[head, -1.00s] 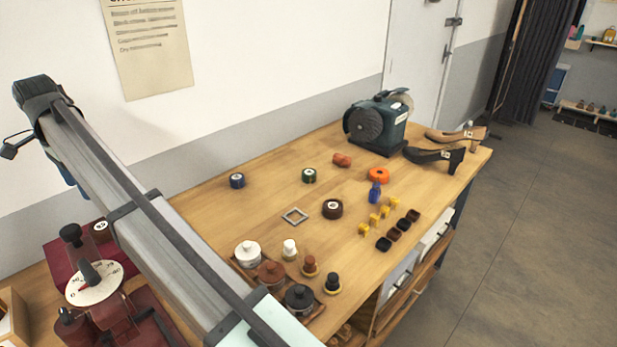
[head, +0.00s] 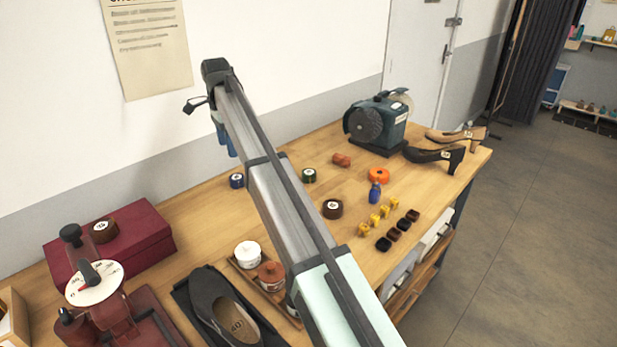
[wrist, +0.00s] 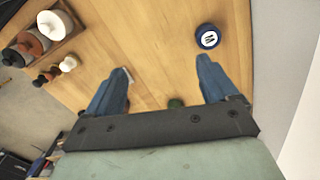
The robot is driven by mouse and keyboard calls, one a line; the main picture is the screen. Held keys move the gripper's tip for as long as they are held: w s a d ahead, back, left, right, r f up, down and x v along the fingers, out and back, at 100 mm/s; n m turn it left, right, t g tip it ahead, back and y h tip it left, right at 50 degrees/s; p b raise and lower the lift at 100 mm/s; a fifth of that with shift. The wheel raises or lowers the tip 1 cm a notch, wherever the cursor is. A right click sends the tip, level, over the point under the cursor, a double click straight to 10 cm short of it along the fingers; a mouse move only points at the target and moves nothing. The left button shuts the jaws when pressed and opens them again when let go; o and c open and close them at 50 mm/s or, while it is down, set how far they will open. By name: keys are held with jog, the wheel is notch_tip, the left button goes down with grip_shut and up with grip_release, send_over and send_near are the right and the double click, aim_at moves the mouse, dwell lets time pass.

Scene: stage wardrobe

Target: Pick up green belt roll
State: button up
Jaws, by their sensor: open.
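The green belt roll (head: 309,175) stands on the wooden bench in the head view, just right of my arm, with a pale label on top. In the wrist view only a small part of the green roll (wrist: 176,103) shows, between my fingers and close to the gripper's body, which hides the rest. My gripper (wrist: 162,66) is open, its two blue fingers apart with nothing between the tips. In the head view, its blue fingers show only partly at the arm's far end, above and left of the rolls.
A blue roll (head: 237,181) lies left of the green one; it shows beyond my right finger in the wrist view (wrist: 208,36). A brown roll (head: 333,208), orange roll (head: 378,175) and rust-coloured roll (head: 341,160) are nearby. A bench grinder (head: 378,122) stands behind. Jars (head: 248,254) are in front.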

jog(key=w+d+f+m, duration=0.1)
jog(key=w+d+f, duration=0.15)
jog(key=d, duration=0.55)
jog(key=w+d+f, duration=0.1)
jog(key=w+d, duration=0.3)
jog(key=d, duration=0.4)
jog(key=w+d+f+m, duration=0.15)
jog(key=w+d, duration=0.25)
jog(key=d, duration=0.4)
jog(key=n, duration=1.2)
send_over(309, 172)
jog(key=shift+t, duration=0.3)
jog(key=f, duration=0.8)
jog(key=shift+s+a+f, duration=0.15)
jog(key=shift+s+f, duration=0.05)
jog(key=shift+f, duration=0.15)
jog(key=shift+w+d+f, duration=0.1)
jog(key=shift+w+f, duration=0.05)
jog(key=shift+f, duration=1.3)
jog(key=shift+w+d+f, duration=0.1)
jog(key=shift+f, duration=1.35)
jog(key=shift+c, duration=0.3)
jog(key=c, duration=1.1)
